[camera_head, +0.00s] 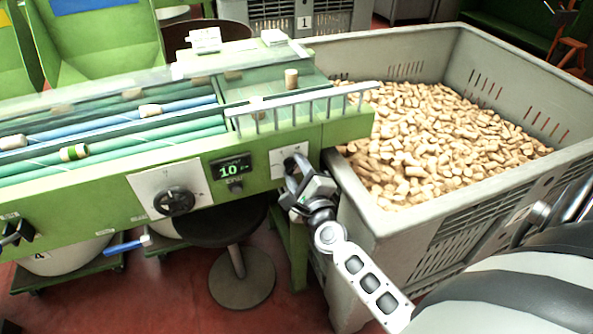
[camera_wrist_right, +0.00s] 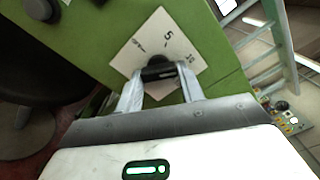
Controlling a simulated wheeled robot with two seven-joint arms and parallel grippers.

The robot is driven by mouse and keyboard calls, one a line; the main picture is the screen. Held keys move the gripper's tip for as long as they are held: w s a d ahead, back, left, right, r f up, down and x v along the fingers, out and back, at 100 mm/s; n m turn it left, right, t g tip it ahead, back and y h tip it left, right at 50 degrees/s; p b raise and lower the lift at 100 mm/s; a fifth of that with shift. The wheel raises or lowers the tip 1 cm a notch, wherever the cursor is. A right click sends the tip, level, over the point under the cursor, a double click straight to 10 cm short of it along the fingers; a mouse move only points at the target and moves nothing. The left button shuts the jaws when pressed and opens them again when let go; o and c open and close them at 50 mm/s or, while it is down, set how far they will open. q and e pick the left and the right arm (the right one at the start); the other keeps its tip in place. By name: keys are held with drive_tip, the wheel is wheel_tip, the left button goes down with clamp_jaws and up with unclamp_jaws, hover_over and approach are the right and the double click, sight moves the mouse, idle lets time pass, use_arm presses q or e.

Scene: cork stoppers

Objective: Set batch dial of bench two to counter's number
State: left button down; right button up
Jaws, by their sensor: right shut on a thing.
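The green bench (camera_head: 105,218) carries a small dark counter (camera_head: 231,169) that reads 10 in green digits. To its right is a white dial plate (camera_head: 280,152), partly hidden by my right gripper (camera_head: 296,178). In the right wrist view, the dial plate (camera_wrist_right: 183,50) shows marks that look like OFF, 5 and 10. My right gripper (camera_wrist_right: 159,82) is shut on the black dial knob (camera_wrist_right: 158,71), one finger on each side. Exactly where the knob points is hard to tell. My left gripper is not in view.
A large grey crate (camera_head: 405,221) full of corks stands right of the bench, close to my right arm. A round dark stool (camera_head: 237,277) stands below. Corks lie on the rollers behind a railing.

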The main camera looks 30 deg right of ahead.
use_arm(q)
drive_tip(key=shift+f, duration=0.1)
use_arm(e)
drive_tip(key=o, duration=1)
use_arm(q)
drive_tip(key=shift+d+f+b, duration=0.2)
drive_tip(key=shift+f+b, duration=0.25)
drive_tip(key=shift+b, duration=0.75)
use_arm(e)
drive_tip(key=v, duration=1.6)
